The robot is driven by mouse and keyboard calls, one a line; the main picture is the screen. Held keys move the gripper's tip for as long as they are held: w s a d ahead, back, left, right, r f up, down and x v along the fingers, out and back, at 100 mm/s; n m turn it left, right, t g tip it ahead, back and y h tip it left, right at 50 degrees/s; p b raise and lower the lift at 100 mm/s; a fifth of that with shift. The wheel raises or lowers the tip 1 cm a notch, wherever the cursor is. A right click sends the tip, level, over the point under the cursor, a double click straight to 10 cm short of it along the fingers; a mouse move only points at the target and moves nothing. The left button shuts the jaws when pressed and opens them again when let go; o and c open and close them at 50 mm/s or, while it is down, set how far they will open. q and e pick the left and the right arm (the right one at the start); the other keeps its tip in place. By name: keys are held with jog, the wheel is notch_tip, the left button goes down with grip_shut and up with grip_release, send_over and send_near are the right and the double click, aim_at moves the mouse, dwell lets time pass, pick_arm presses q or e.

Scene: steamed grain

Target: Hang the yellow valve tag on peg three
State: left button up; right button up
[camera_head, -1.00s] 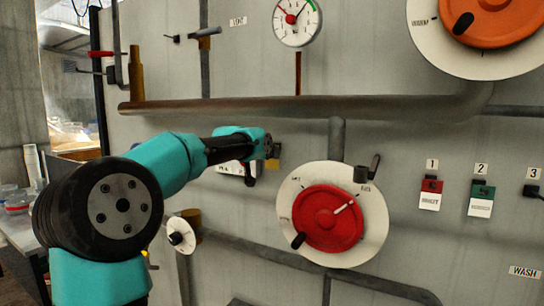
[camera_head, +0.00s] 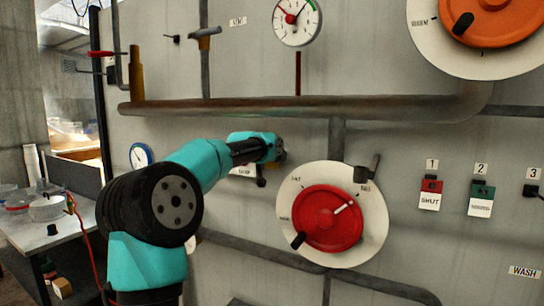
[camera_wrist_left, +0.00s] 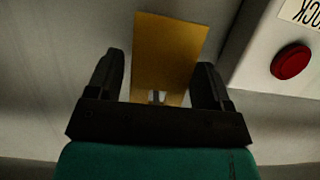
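The yellow valve tag (camera_wrist_left: 168,55) shows in the left wrist view as a tilted yellow plate between my left gripper's two dark fingers (camera_wrist_left: 158,82). The fingers stand apart, with a narrow gap at the tag's left edge; contact on the right is unclear. In the head view my left gripper (camera_head: 276,152) is at the panel, above and left of the red valve wheel (camera_head: 327,218); only a dim yellowish bit shows there. Peg three (camera_head: 531,191) is a bare dark peg at the right edge, under the label 3 (camera_head: 534,174). My right gripper is not in view.
A red tag (camera_head: 430,194) hangs under label 1 and a green tag (camera_head: 482,197) under label 2. A thick pipe (camera_head: 300,108) runs above my gripper. A box with a red button (camera_wrist_left: 291,61) is close on the right in the wrist view.

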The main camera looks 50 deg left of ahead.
pick_arm(q)
jog(key=c, duration=0.8)
jog(key=o, duration=1)
jog(key=c, duration=1)
jog(key=shift+r, duration=0.2)
jog(key=shift+s+d, duration=0.35)
jog(key=shift+s, duration=0.55)
jog(key=shift+s+d, duration=0.3)
jog(key=shift+s, duration=0.6)
jog(key=shift+s+d, duration=0.35)
jog(key=shift+s, duration=0.55)
jog(key=shift+s+d, duration=0.3)
jog(key=shift+s, duration=0.6)
jog(key=shift+s+d, duration=0.35)
jog(key=shift+s, duration=0.55)
